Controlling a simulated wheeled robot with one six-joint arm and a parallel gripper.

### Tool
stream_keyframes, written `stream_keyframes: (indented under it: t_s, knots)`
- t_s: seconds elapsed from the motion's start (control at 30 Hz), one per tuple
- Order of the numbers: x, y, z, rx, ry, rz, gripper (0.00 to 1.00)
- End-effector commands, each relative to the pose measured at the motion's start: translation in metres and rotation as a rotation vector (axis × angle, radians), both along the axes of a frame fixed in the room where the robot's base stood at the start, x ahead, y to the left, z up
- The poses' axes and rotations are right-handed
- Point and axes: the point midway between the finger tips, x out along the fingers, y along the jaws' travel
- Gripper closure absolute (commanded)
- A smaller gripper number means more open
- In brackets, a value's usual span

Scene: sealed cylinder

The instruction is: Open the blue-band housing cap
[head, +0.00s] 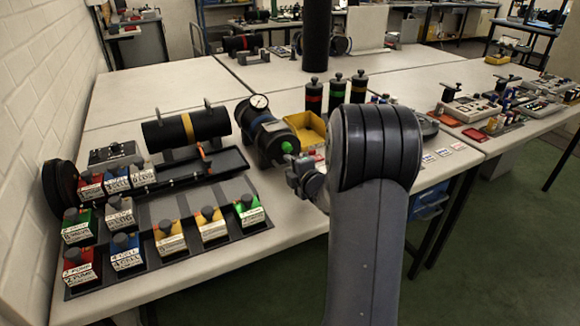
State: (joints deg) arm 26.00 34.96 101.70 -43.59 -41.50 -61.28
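A dark cylindrical housing with a thin blue band (265,118) lies on the white table at the centre, with a round white gauge (259,102) on top. Its near end is a dark cap (273,146) with a green spot (287,147). The cap appears seated on the housing. My gripper (297,176) is just in front of and below the cap in the picture, at the left side of my large grey arm. Whether it touches anything cannot be told. Its fingers are small and partly hidden, so their opening is unclear.
A yellow-banded black cylinder (187,130) lies to the left above a black tray (236,160). Several labelled boxes (125,252) fill the front left. A yellow bin (305,131) and upright banded cylinders (336,92) stand behind the cap. Bare tabletop (290,218) lies front centre.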

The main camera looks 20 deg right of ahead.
Motion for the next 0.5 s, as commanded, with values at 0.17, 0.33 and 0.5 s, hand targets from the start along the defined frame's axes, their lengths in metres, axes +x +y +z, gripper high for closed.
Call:
stream_keyframes:
  t_s: [0.17, 0.33, 0.5]
  knots:
    - [0.0030, 0.0001, -0.0006, 0.000, 0.000, 0.000, 0.69]
    - [0.0028, 0.0001, -0.0005, 0.000, 0.000, 0.000, 0.71]
    - [0.0027, 0.0001, -0.0005, 0.000, 0.000, 0.000, 0.85]
